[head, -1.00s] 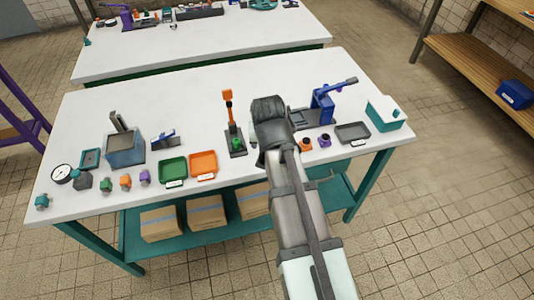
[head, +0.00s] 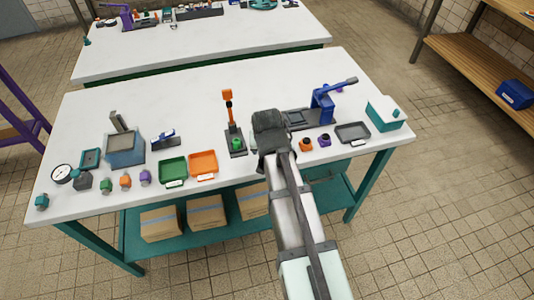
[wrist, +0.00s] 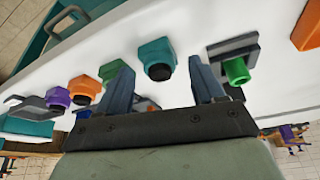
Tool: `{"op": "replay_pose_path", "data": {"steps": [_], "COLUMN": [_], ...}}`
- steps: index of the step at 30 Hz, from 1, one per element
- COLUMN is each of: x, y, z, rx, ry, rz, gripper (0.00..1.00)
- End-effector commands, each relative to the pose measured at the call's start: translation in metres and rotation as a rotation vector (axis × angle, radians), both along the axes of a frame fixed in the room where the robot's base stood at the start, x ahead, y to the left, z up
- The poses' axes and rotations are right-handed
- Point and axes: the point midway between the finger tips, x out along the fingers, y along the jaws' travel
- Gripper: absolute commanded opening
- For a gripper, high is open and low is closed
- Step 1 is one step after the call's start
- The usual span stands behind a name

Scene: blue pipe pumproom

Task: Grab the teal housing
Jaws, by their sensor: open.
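A teal housing (wrist: 157,57) with a dark round end stands on the white bench in the wrist view, in line with the gap between my fingertips. My gripper (wrist: 160,66) is open, one finger to each side of the housing in the picture, with nothing held. I cannot tell how far the tips are from it. In the head view my gripper (head: 268,125) is over the front middle of the bench and hides most or all of that housing.
Beside the teal housing are green (wrist: 110,72), orange (wrist: 85,87) and purple (wrist: 57,98) housings. On its other side is a dark fixture holding a green part (wrist: 237,70). A blue press (head: 322,104) stands right of my gripper. Bare bench lies behind.

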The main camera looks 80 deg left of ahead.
Motion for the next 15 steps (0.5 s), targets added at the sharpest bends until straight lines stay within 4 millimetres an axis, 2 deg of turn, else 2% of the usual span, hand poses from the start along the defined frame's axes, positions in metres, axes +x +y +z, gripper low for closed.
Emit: {"op": "replay_pose_path", "data": {"steps": [2, 15], "x": [0.0, -0.0002], "y": [-0.0001, -0.0002], "z": [0.0002, 0.0004], "rx": [0.0, 0.0], "ry": [0.0, 0.0], "rz": [0.0, 0.0], "gripper": [0.68, 0.26]}}
